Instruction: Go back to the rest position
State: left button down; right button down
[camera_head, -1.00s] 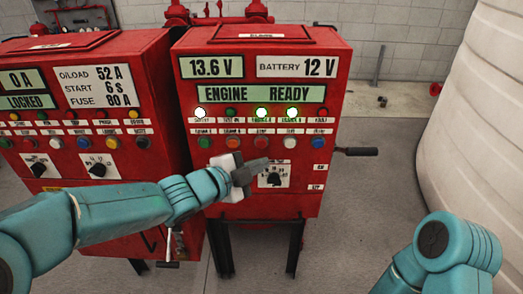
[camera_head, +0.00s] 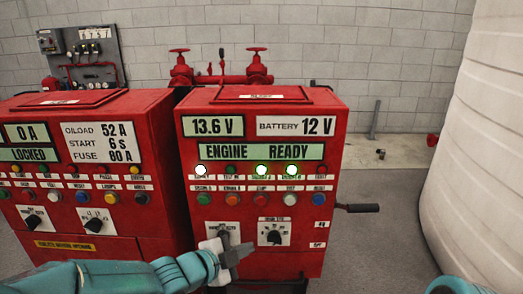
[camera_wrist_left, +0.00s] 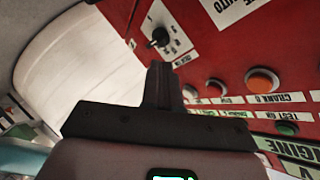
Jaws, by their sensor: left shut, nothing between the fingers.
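My left gripper (camera_head: 238,254) is shut and empty in front of the lower left part of the right red control cabinet (camera_head: 262,214), partly covering the left one of its two rotary knobs. The right rotary knob (camera_head: 273,237) shows clear of the gripper. In the left wrist view the shut fingers (camera_wrist_left: 162,85) point at the cabinet face, below a black rotary knob (camera_wrist_left: 160,37). I cannot tell whether the fingers touch the panel. Only a small piece of my right arm shows at the lower right; its gripper is out of view.
A second red cabinet (camera_head: 95,150) stands close on the left. A side handle (camera_head: 362,208) sticks out from the right cabinet. A large white tank (camera_head: 480,150) stands at the right. Red valves (camera_head: 220,70) and a wall panel (camera_head: 80,55) are behind.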

pick_arm(q)
jog(key=s+a+f+n+g+y, duration=0.15)
jog(key=s+f+n, duration=0.25)
jog(key=f, duration=0.7)
jog(key=s+a+f+n+g+y, duration=0.1)
jog(key=s+a+f+n+g, duration=0.2)
jog(key=f, duration=0.7)
jog(key=s+a+f+n+g+y, duration=0.1)
jog(key=s+f+n+g, duration=0.1)
jog(key=s+f+n, duration=0.4)
jog(key=s+a+f+n+g+y, duration=0.1)
jog(key=s+f+n, duration=0.5)
jog(key=s, duration=0.9)
jog(key=shift+s+a+n+g+y, duration=0.4)
jog(key=shift+a+n+g, duration=0.25)
jog(key=shift+n+g, duration=0.45)
